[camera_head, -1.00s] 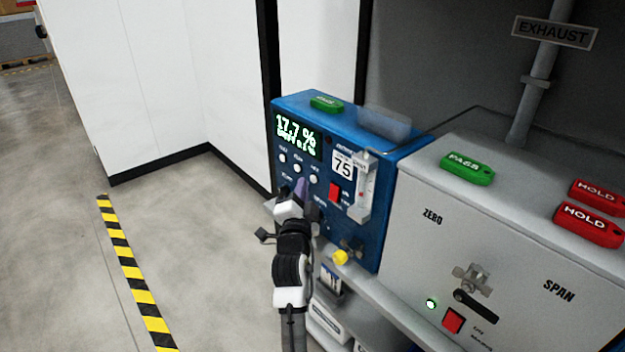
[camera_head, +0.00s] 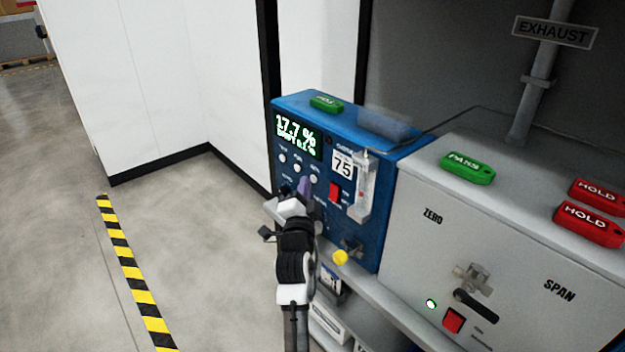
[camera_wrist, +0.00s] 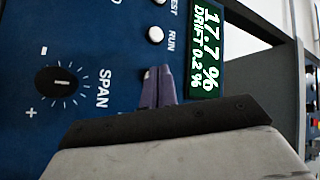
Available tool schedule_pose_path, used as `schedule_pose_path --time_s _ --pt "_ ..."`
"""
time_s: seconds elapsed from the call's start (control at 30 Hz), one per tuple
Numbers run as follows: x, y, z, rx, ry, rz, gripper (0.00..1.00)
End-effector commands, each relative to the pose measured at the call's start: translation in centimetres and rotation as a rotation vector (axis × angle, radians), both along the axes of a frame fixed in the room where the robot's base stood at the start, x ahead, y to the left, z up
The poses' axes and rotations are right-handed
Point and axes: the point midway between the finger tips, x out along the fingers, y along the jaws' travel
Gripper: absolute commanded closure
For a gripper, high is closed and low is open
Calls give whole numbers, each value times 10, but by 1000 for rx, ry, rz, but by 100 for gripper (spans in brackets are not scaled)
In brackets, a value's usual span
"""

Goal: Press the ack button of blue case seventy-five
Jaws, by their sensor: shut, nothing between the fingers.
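The blue case (camera_head: 400,165) with the number plate 75 (camera_head: 342,164) stands on a shelf; its display (camera_head: 297,136) reads 17.7 %. Below the display is a row of white round buttons. In the wrist view one button (camera_wrist: 156,35) is labelled RUN, and one labelled TEST is at the top edge. I cannot read an ACK label. My gripper (camera_head: 304,186) is shut and empty, its purple fingertips at the panel below the row's right end. In the wrist view the fingertips (camera_wrist: 157,72) cover the panel beyond RUN; I cannot tell whether they touch it.
A SPAN knob (camera_wrist: 62,82) is near the fingers. A grey case (camera_head: 410,250) with tags on top stands at right. Floor at left is clear.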

Motion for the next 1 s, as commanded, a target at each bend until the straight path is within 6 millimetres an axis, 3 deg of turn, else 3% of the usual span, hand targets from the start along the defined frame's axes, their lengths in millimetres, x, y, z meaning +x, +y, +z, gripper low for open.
schedule_pose_path --time_s 1.0 --pt "5 -8 0 0 0 -1 100"
